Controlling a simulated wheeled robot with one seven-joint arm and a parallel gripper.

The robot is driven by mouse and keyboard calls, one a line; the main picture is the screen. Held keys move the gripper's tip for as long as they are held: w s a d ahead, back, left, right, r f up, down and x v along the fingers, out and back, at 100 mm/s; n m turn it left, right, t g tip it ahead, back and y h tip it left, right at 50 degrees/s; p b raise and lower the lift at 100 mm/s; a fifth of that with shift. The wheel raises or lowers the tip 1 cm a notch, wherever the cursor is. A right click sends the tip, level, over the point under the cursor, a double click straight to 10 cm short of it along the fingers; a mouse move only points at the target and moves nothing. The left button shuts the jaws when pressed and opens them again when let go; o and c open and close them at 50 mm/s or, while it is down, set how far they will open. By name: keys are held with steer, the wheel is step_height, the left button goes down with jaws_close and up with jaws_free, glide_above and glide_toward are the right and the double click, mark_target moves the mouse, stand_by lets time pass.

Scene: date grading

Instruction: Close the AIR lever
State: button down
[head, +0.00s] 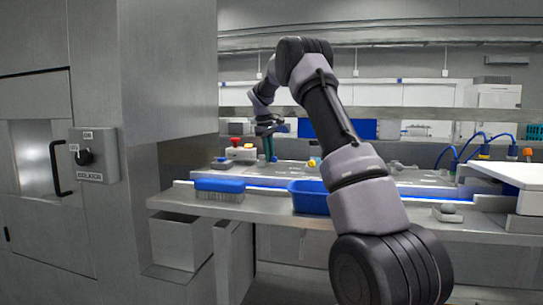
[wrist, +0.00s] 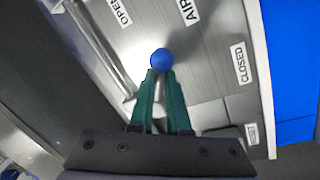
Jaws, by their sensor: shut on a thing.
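The AIR lever shows as a round blue knob (wrist: 161,58) in the wrist view. It sits below and between the OPEN label (wrist: 120,12) and the AIR label (wrist: 188,10), with the CLOSED label (wrist: 238,63) to its right. In the head view my gripper (head: 269,147) reaches down over the far side of the bench, and the lever cannot be made out there.
A blue brush (head: 220,186) and a blue bin (head: 309,199) are at the bench's front. A red button (head: 235,142) stands left of my gripper. A grey cabinet with an isolator switch (head: 86,157) fills the left. Blue hoses (head: 470,145) rise at the right.

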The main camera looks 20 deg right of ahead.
steer(key=m, duration=0.2)
steer(key=a+m, duration=0.1)
steer(key=m, duration=0.1)
steer(key=a+m+g, duration=0.1)
steer(key=shift+s+f+m, duration=0.2)
steer(key=shift+s+m, duration=0.05)
steer(key=shift+m, duration=0.15)
steer(key=a+m, duration=0.1)
steer(key=m, duration=0.2)
steer(key=shift+w+a+m+g, duration=0.3)
steer(key=shift+a+m+g, duration=0.05)
steer(key=shift+m+g, duration=0.05)
steer(key=shift+w+a+m, duration=0.2)
steer(key=shift+a+m, duration=0.25)
steer(key=shift+m, duration=0.45)
steer(key=shift+a, duration=0.15)
steer(key=c, duration=0.9)
jaws_free()
steer(key=shift+r, duration=0.1)
steer(key=shift+r, duration=0.1)
